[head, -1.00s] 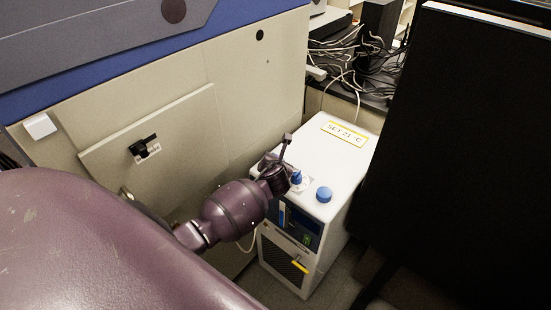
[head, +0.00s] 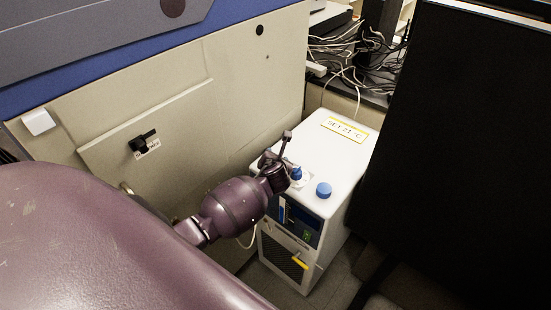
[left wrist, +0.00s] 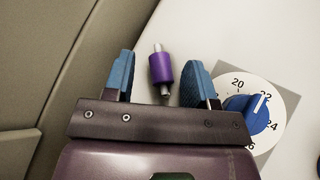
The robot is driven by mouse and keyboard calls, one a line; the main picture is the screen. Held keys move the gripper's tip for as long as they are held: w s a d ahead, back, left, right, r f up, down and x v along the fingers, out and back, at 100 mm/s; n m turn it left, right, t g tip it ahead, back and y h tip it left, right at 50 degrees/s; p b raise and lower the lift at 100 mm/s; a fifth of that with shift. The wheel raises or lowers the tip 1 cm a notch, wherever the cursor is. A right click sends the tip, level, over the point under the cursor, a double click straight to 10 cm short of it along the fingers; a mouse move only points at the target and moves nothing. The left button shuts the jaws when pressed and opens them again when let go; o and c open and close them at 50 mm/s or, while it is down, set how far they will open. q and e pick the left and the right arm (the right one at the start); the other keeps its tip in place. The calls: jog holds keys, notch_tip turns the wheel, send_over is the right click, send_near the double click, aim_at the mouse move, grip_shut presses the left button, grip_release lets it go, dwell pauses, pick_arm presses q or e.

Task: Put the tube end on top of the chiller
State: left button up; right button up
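The chiller (head: 335,158) is a white box with a yellow-edged "SET 21 °C" label on its top, standing beside the beige cabinet. My left gripper (head: 283,160) is at the left edge of its top, beside the blue dial. In the left wrist view, my left gripper (left wrist: 159,82) has its two blue fingers apart. The tube end (left wrist: 161,67), a purple sleeve with metal tips, shows between them with a gap on each side. Behind it is the chiller's white top (left wrist: 215,30); it appears to lie there, but contact is hard to judge. My right gripper is out of view.
The blue dial (left wrist: 247,114) is close beside the right finger. A blue cap (head: 324,190) stands on the chiller's front right corner. The beige cabinet (head: 235,95) borders the chiller on the left. A dark panel (head: 460,150) stands to the right. Cables (head: 350,50) lie behind.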

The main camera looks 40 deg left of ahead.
pick_arm(q)
jog(key=shift+c, duration=0.4)
jog(key=shift+s+d+r+p, duration=0.3)
jog(key=shift+s+r+p, duration=0.15)
jog(key=shift+r+p, duration=0.45)
jog(key=shift+s+d+r+p, duration=0.25)
jog(key=shift+s+p, duration=0.15)
jog(key=shift+p, duration=0.4)
jog(key=shift+s+d+r, duration=0.4)
jog(key=shift+s+r, duration=0.15)
jog(key=shift+r, duration=0.1)
jog(key=shift+s+d+r, duration=0.3)
jog(key=shift+s+r, duration=0.15)
jog(key=shift+r, duration=0.1)
jog(key=shift+s+d+r, duration=0.25)
jog(key=shift+s+r, duration=0.15)
jog(key=shift+r, duration=0.15)
